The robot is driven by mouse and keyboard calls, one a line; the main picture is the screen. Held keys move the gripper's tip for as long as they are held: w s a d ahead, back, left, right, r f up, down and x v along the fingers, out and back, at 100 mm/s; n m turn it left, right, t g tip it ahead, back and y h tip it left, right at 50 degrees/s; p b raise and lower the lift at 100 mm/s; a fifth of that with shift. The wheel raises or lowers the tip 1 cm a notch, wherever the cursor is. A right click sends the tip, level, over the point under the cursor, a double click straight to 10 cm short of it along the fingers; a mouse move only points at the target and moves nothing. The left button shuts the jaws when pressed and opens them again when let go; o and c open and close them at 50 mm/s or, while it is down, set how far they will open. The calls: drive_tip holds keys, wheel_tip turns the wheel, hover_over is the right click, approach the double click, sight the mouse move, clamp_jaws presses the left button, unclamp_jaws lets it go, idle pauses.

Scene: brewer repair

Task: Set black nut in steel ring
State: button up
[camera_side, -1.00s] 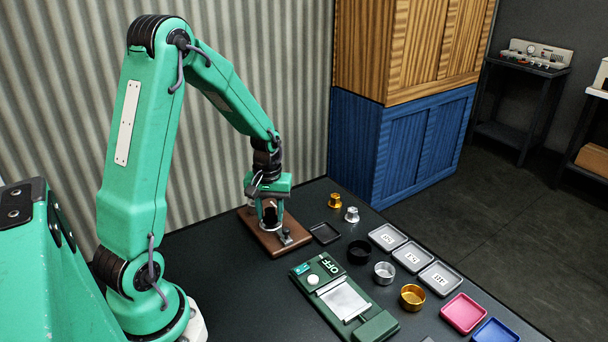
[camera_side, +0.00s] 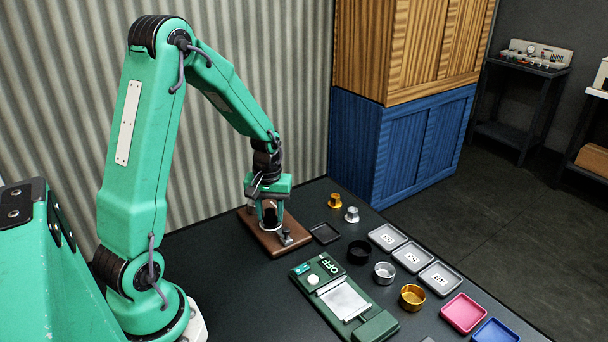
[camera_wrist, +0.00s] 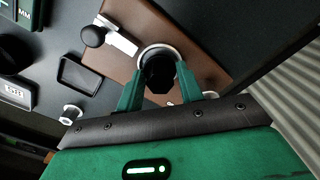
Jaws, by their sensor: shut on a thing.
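The black nut (camera_wrist: 158,76) is between my gripper's (camera_wrist: 158,88) two green fingers in the wrist view, with a finger against each side. The steel ring (camera_wrist: 148,52) shows as a pale rim around and behind the nut, on the brown board (camera_wrist: 205,72). The nut lines up with the ring, but I cannot tell how deep it sits or whether it is seated. In the side view my gripper (camera_side: 270,222) points down over the brown board (camera_side: 256,233), and its fingers hide most of the nut and ring.
A steel clamp with a black knob (camera_wrist: 92,36) is on the board beside the ring. An empty black tray (camera_side: 325,233), a gold nut (camera_side: 334,200) and a silver nut (camera_side: 352,214) stand to the right. A green scale (camera_side: 345,298) and small cups are nearer the front.

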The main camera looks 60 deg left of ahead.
drive_tip(key=shift+f, duration=0.55)
idle(1.4)
drive_tip(key=o, duration=1.5)
drive_tip(key=shift+r, duration=0.1)
drive_tip(key=shift+r, duration=3.6)
